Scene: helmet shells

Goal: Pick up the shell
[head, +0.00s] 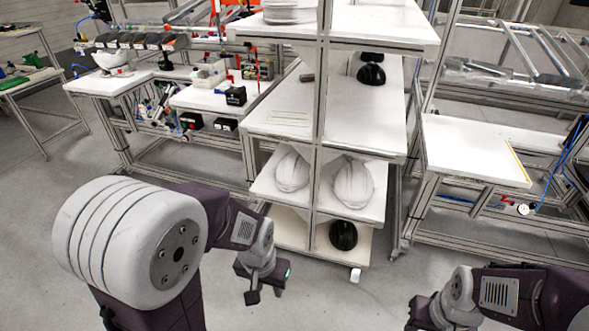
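Two white helmet shells, a left one (292,172) and a right one (353,184), lie side by side on a lower shelf of the rack. A black shell (343,235) sits on the bottom shelf. Another black shell (371,75) is on a higher shelf, with a dark thing partly hidden behind it. My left gripper (267,290) is in front of the rack, low and left of the shells, with its fingers apart and nothing between them. My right gripper (418,318) is at the lower edge, right of the rack; its fingers are not clear.
The shelf rack (270,185) has metal posts, one standing in front of the shelves. A white workbench (475,150) stands to the right. A left bench (215,100) carries tools, and a white shell-like object (115,62) is farther left. The floor before the rack is clear.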

